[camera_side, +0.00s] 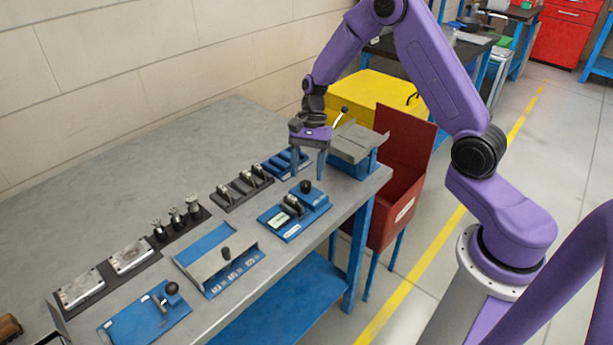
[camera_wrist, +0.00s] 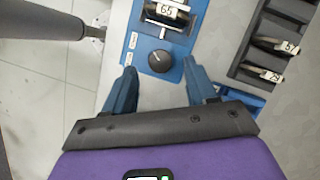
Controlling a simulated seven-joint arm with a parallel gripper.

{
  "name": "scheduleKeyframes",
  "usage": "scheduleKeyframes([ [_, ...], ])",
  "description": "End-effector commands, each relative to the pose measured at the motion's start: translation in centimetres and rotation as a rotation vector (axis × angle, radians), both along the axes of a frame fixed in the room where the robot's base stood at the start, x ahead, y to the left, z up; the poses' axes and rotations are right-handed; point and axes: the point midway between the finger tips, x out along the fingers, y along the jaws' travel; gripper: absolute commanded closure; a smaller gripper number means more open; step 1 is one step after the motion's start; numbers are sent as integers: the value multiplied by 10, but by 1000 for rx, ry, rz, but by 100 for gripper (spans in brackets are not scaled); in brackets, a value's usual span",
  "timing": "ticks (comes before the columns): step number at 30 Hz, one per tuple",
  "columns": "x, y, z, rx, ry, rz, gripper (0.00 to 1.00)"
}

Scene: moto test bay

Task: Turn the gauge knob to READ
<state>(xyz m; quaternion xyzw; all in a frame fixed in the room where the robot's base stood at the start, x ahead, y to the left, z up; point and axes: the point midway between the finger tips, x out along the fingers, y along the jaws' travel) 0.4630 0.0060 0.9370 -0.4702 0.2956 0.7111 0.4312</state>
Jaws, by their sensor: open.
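The gauge (camera_side: 294,213) is a blue block near the table's front edge in the side view, with a pale display and a black knob (camera_side: 305,187). In the wrist view the round black knob (camera_wrist: 159,62) sits on the blue gauge base (camera_wrist: 176,73), with a small pale mark on its face. Two small white labels (camera_wrist: 131,41) are to its left, too small to read. My gripper (camera_side: 308,174) is open and empty, pointing down above the knob end of the gauge. In the wrist view its blue fingers (camera_wrist: 160,78) are spread either side, apart from the knob.
A part tagged 65 (camera_wrist: 166,12) lies in the gauge's cradle. A dark rack (camera_side: 242,187) of tagged parts stands behind the gauge, and a blue rack (camera_side: 285,162) is beside it. A grey sloped-top stand (camera_side: 357,143) and a red bin (camera_side: 402,195) are to the right.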

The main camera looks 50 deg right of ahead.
Motion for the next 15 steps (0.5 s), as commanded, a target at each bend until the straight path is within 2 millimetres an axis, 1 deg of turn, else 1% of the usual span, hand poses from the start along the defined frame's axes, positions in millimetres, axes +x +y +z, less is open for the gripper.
scheduleKeyframes([
  [1, -2, 2, -7, 0, 2, 1, 43],
  [6, -4, 7, -20, 1, 1, 1, 43],
  [15, -4, 8, -23, 0, -1, 0, 43],
])
